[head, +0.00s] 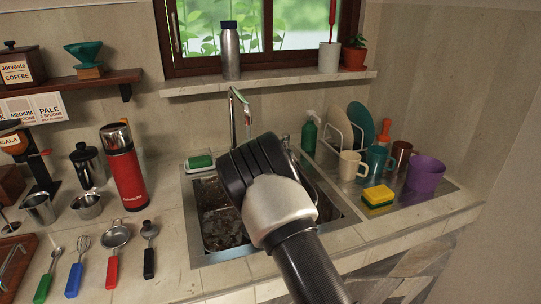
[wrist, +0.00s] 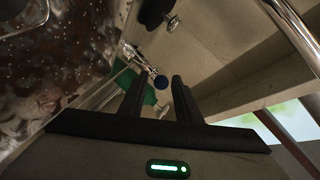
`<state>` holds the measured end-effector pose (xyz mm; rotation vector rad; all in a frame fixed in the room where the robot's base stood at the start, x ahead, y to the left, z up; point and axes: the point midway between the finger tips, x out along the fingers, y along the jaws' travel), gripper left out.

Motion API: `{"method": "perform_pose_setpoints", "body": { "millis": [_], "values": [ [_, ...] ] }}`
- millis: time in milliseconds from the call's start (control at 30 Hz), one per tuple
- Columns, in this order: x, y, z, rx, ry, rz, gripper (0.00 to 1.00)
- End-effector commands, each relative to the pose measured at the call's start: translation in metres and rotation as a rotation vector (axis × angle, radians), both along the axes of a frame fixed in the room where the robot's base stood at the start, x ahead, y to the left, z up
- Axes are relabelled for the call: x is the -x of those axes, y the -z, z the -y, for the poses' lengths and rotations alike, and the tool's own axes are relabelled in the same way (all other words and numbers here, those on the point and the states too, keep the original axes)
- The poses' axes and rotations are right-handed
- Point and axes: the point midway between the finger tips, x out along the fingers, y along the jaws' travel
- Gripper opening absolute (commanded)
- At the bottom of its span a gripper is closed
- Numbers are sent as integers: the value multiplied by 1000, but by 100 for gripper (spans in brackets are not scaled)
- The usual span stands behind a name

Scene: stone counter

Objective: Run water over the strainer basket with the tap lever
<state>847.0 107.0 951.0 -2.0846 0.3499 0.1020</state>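The tap spout (head: 236,100) rises behind the sink (head: 209,256); no stream of water shows at its visible end. My gripper (wrist: 158,84) is over the back of the sink, and my wrist hides much of the basin in the head view. In the wrist view my two dark fingers stand apart. A chrome lever with a blue end (wrist: 160,82) shows in the gap between them; I cannot tell whether they touch it. I cannot surely pick out the strainer basket; curved metal edges show beside my wrist in the head view.
A green sponge dish (head: 200,161) sits at the sink's back left. Mugs, a purple cup (head: 425,174) and a yellow sponge (head: 378,196) stand right. A green spray bottle (head: 309,135) is behind. The window sill overhangs the back.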

Motion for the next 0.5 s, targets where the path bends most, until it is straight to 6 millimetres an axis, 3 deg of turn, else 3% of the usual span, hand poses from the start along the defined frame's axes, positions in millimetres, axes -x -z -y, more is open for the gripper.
{"method": "perform_pose_setpoints", "body": {
  "millis": [300, 500],
  "values": [
    [77, -19, -18, -3, -2, -1, 30],
    [115, -27, -26, -1, -2, 0, 30]
  ]
}}
